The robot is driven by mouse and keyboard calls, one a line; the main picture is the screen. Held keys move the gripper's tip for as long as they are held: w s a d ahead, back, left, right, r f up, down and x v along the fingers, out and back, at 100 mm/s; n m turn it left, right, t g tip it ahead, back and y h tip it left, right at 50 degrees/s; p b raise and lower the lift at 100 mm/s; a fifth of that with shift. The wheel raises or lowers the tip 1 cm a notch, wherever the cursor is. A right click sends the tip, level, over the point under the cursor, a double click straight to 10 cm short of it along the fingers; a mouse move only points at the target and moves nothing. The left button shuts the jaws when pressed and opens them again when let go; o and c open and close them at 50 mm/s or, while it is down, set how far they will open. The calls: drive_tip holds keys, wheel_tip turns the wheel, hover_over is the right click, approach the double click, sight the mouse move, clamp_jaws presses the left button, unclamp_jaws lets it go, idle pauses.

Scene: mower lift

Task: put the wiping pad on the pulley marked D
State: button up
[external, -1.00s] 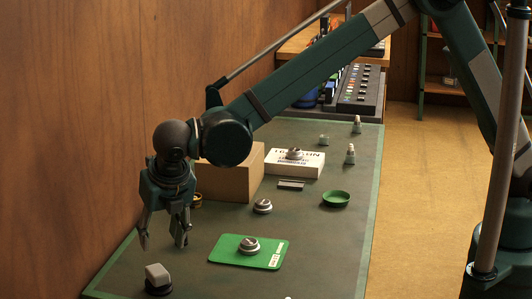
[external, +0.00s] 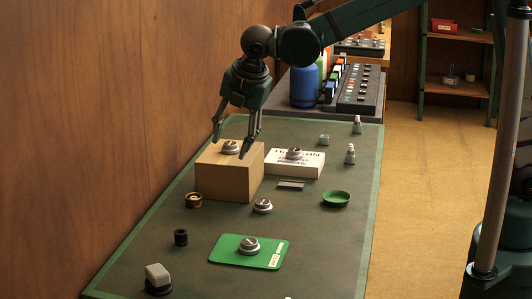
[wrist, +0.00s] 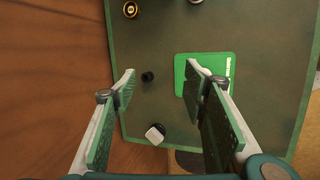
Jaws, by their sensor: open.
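My gripper (external: 231,142) is open and empty, high over the bench near the cardboard box; its spread fingers also show in the wrist view (wrist: 165,92). A pale grey block on a dark round base (external: 157,276), perhaps the wiping pad, sits at the front left; it also shows between and below the fingers in the wrist view (wrist: 155,134). Silver pulleys sit on the cardboard box (external: 230,148), the white box (external: 294,153), the bench (external: 263,206) and the green mat (external: 249,244). No letter D is readable, so I cannot tell which is marked.
The cardboard box (external: 222,178) and white box (external: 308,168) stand mid-bench. A black cylinder (external: 180,237), a gold-black ring (external: 194,200), a green dish (external: 336,199) and a flat grey piece (external: 290,184) lie around. The wooden wall (external: 100,110) borders the left. The right front is mostly clear.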

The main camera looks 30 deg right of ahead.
drive_tip(key=d+r+m, duration=0.2)
drive_tip(key=d+m, duration=0.2)
drive_tip(key=d, duration=0.6)
drive_tip(key=d+r+m+t, duration=0.1)
drive_tip(key=d+r+m, duration=0.15)
drive_tip(key=d, duration=0.85)
drive_tip(key=d+r+m, duration=0.2)
drive_tip(key=d+m, duration=0.3)
drive_tip(key=d, duration=0.5)
drive_tip(key=s+d+f+m, duration=0.1)
drive_tip(key=s+d+m, duration=0.3)
drive_tip(key=d, duration=0.4)
drive_tip(key=s+d+f+m+t, duration=0.1)
drive_tip(key=s+d+f+m, duration=0.1)
drive_tip(key=s+d+m, duration=0.3)
drive_tip(key=s+d+f+m+t, duration=0.1)
drive_tip(key=s+d+m, duration=0.4)
drive_tip(key=d, duration=0.7)
drive_tip(key=shift+s+d+f+h, duration=0.15)
drive_tip(key=shift+s+f+h, duration=0.15)
drive_tip(key=shift+s+f, duration=0.35)
